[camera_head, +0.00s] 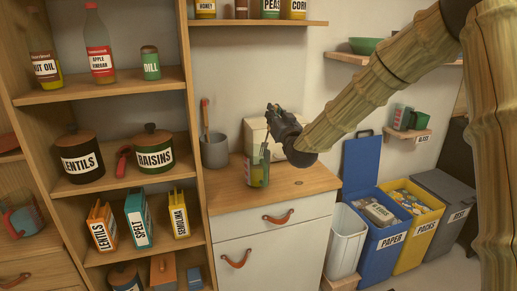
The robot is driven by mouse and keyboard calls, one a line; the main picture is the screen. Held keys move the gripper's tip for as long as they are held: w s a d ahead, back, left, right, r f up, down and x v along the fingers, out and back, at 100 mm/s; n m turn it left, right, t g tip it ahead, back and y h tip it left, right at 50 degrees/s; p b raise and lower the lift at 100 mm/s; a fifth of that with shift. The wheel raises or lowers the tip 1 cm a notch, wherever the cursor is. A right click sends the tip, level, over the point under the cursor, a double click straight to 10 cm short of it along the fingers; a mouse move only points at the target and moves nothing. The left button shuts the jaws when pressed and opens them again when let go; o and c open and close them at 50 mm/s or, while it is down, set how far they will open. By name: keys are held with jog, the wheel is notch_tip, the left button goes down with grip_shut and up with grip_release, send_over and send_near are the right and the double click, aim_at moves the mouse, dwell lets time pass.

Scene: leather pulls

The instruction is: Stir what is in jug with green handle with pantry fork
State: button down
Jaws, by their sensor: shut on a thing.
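A clear glass jug with a green handle (257,174) stands upright on the wooden counter top (302,190), with some contents low in it. My gripper (273,125) is above and slightly right of the jug, with its fingers pointing down and left. It is shut on a thin utensil, apparently the pantry fork (264,149), which reaches down to the jug's mouth. Its tip is too small to make out, so I cannot tell how deep it goes.
A grey pot (215,152) with a red-handled utensil stands left of the jug. A pale box (256,130) is behind my gripper. Shelves with jars and boxes are at left. A white bin (346,240) and lidded bins are at right. The counter's front right is clear.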

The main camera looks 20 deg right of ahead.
aim_at(277, 106)
jog(key=shift+s+d+r+p, duration=0.1)
jog(key=shift+r+p, duration=0.15)
jog(key=shift+r, duration=0.4)
jog(key=shift+s+d+r+p, duration=0.15)
jog(key=shift+r+p, duration=0.15)
jog(key=shift+r, duration=0.35)
jog(key=shift+s+d+r+p, duration=0.1)
jog(key=shift+r+p, duration=0.15)
jog(key=shift+r, duration=0.4)
jog(key=shift+r+p, duration=1.05)
jog(key=shift+r, duration=1.4)
